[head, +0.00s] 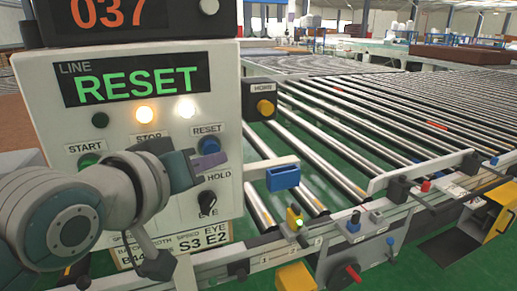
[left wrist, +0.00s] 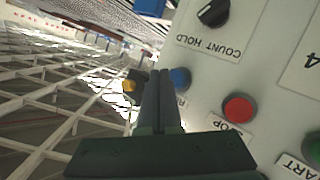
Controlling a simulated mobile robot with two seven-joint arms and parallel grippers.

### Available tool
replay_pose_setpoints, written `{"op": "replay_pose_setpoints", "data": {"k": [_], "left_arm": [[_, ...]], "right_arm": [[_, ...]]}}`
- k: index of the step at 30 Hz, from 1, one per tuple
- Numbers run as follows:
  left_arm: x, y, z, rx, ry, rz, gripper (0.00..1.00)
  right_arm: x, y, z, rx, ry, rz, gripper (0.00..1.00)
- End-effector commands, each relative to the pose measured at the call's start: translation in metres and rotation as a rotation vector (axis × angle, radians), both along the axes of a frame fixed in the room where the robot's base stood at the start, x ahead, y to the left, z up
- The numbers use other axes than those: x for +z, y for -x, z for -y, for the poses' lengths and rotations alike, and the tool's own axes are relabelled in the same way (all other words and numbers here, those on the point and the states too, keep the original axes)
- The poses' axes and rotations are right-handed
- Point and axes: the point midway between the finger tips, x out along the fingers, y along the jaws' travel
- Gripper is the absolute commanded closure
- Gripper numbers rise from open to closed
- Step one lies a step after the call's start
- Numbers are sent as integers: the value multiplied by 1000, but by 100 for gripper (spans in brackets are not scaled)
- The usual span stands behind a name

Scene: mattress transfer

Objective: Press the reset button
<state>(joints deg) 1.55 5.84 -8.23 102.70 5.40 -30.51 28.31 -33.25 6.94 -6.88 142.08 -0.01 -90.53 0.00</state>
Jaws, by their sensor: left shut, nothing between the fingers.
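The blue reset button (head: 209,146) sits under the RESET label on the white control panel (head: 222,100). My left gripper (head: 212,160) is shut and empty, in front of the panel with its fingertips just below the button. In the left wrist view the closed fingertips (left wrist: 160,73) lie just left of the blue button (left wrist: 180,78), whose label is partly hidden by the fingers. I cannot tell whether they touch it. The panel display (head: 138,82) reads LINE RESET in green. My right gripper is not in view.
The green start button (head: 88,160) is at the panel's left, and the red stop button (left wrist: 238,108) shows in the wrist view. The black count-hold knob (head: 207,202) sits below the reset button. A roller conveyor (head: 345,135) with a side rail extends right of the panel.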

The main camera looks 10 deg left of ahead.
Motion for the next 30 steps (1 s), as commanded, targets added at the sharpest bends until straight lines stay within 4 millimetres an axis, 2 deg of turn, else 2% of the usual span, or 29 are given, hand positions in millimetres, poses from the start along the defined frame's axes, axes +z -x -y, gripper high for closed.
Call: {"op": "replay_pose_setpoints", "data": {"k": [30], "left_arm": [[0, -7, -5, 0, 0, 0, 100]], "right_arm": [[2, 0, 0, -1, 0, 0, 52]]}}
